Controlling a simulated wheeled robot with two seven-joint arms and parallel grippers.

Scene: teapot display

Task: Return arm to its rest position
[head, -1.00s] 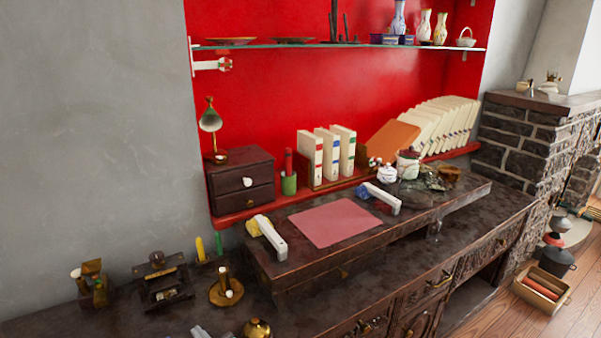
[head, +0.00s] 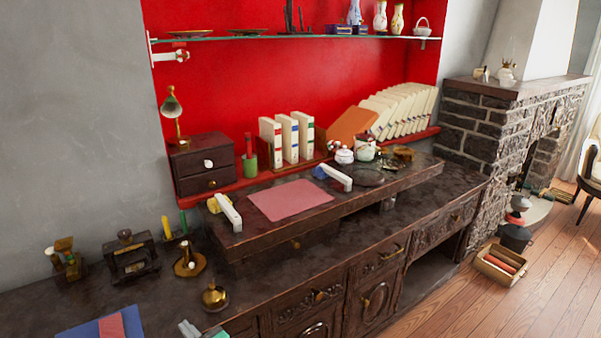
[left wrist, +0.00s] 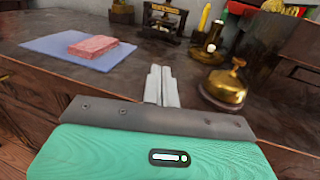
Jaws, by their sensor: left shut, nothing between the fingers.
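My left gripper (head: 188,328) shows at the bottom edge of the head view, in front of the desk. In the left wrist view its two pale fingers (left wrist: 162,86) are together with nothing between them. They are close to the dark desk's (head: 270,285) front edge. A brass bell (left wrist: 226,86) stands on the desk just right of the fingers; it also shows in the head view (head: 214,298). The fingers look apart from it. My right gripper is in no view.
A blue mat (left wrist: 48,45) bearing a pink block (left wrist: 92,46) lies left of the fingers. A brass candlestick (head: 188,263) and a black stand (head: 130,258) are farther back. A raised shelf carries a pink sheet (head: 290,199).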

